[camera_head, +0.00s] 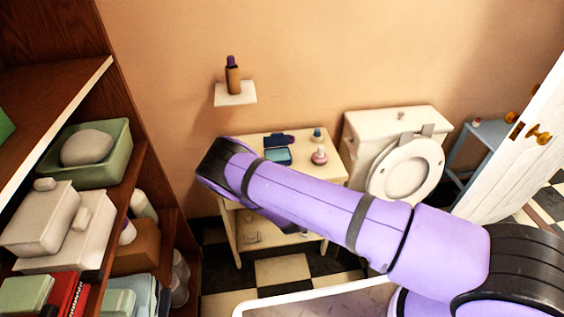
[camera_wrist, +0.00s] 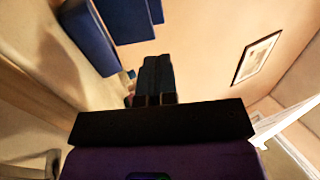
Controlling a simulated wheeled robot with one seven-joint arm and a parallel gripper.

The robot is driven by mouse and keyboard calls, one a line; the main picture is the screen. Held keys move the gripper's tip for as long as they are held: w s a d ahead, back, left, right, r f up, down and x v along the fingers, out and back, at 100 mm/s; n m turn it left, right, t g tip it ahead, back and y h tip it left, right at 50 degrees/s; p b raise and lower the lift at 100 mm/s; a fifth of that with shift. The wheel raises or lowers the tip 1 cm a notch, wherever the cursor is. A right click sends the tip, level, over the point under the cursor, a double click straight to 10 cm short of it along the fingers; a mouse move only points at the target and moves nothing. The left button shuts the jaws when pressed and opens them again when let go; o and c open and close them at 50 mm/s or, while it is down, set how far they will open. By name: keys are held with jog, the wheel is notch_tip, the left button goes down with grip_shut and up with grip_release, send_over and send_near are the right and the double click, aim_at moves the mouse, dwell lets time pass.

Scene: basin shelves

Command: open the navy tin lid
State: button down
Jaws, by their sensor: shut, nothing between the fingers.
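The navy tin (camera_head: 277,156) is on the small cream table, with a lighter blue face turned up in the head view. A darker navy piece (camera_head: 279,139), which looks like its lid, shows just behind it; whether the two are joined is unclear. In the wrist view, a long navy slab (camera_wrist: 90,37) and a navy block (camera_wrist: 126,18) appear at upper left, with a gap between them. My gripper (camera_wrist: 156,76) is shut and empty in the wrist view, below and right of these navy parts, apparently apart from them. My arm hides the gripper in the head view.
The cream table (camera_head: 240,147) also holds a pink round bottle (camera_head: 319,157) and a small jar (camera_head: 317,135). A wall shelf (camera_head: 235,95) with a brown bottle (camera_head: 232,76) is above. A toilet (camera_head: 392,125) stands right; a loaded wooden shelf unit (camera_head: 165,190) stands left.

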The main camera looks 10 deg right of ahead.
aim_at(278, 134)
jog(key=x, duration=1.2)
jog(key=shift+w+r, duration=0.1)
jog(key=shift+w, duration=0.15)
jog(key=shift+w+r, duration=0.1)
jog(key=shift+w+d+r+g, duration=0.1)
jog(key=shift+w+r+g, duration=0.3)
jog(key=shift+w+g, duration=0.25)
jog(key=shift+w+r+g, duration=0.35)
jog(key=shift+w+g, duration=0.15)
jog(key=shift+g, duration=0.25)
jog(key=w+g, duration=0.2)
jog(key=g, duration=0.1)
jog(key=shift+w+r, duration=0.3)
jog(key=shift+w+f, duration=0.1)
jog(key=shift+w, duration=0.5)
